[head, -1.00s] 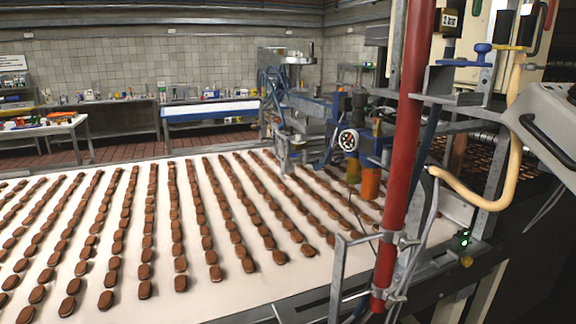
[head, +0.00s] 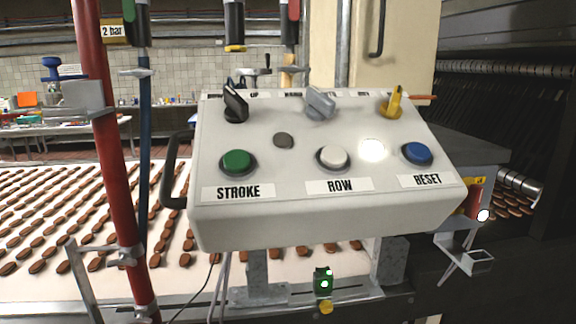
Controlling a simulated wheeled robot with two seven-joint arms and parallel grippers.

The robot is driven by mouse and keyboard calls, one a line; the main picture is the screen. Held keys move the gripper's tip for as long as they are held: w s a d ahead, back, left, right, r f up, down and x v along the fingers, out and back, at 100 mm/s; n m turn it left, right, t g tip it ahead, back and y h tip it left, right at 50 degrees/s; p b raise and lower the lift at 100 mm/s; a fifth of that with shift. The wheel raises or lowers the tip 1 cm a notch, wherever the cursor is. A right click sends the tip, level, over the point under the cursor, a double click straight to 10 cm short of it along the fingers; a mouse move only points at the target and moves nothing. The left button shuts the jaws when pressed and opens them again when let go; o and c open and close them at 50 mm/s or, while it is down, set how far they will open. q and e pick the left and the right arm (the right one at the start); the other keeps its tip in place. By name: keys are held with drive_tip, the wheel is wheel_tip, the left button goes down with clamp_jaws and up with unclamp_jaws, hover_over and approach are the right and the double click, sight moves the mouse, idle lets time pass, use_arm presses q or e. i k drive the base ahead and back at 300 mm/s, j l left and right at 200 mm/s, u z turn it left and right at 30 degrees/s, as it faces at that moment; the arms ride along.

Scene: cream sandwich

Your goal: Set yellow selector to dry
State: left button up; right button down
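The control box (head: 300,219) is a white sloped panel in the middle of the head view. The yellow selector (head: 393,101) sits at the top right of its face, its handle close to upright and leaning a little. Small labels run along the top edge, too small or covered to read surely. A black selector (head: 235,103) is at the top left and a grey selector (head: 320,103) at the top middle. Neither of my grippers shows in the head view.
Below the selectors are a green STROKE button (head: 238,162), a white ROW button (head: 333,157), a lit white lamp (head: 372,150) and a blue RESET button (head: 417,153). A red pipe (head: 112,170) stands left of the box. A conveyor (head: 40,285) with rows of brown biscuits runs behind.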

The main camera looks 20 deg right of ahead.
sight(391, 109)
drive_tip(key=k+l, duration=0.15)
drive_tip(key=l, duration=0.2)
drive_tip(key=k+l, duration=0.1)
drive_tip(key=l, duration=0.25)
drive_tip(key=k+l, duration=0.15)
drive_tip(key=l, duration=0.2)
drive_tip(key=k+l, duration=0.1)
drive_tip(key=l, duration=0.3)
